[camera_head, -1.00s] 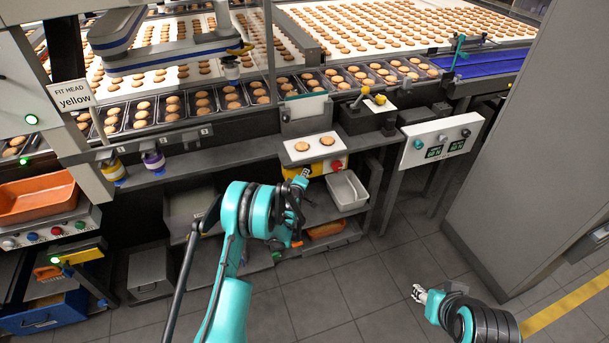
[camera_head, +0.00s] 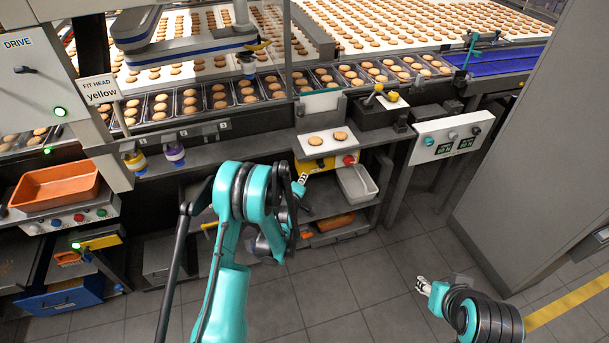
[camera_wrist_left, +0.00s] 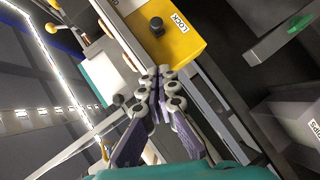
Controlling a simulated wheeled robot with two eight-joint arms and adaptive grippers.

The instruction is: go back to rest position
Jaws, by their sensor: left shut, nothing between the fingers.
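My left gripper (camera_head: 300,184) is in front of the machine shelf, just below the yellow lock box (camera_head: 318,165). In the left wrist view the left gripper (camera_wrist_left: 158,80) has its fingers together and nothing between them, with the yellow box (camera_wrist_left: 172,35) and its black knob ahead. My left arm partly hides the lower shelves. My right gripper (camera_head: 422,285) is low over the tiled floor at the right, clear of everything. It is too small to tell whether its fingers are open or shut.
A white plate (camera_head: 326,150) with two biscuits stands above the yellow box. An orange tray (camera_head: 54,186) is at the far left. A control panel (camera_head: 450,140) juts out at the right. The floor between is clear.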

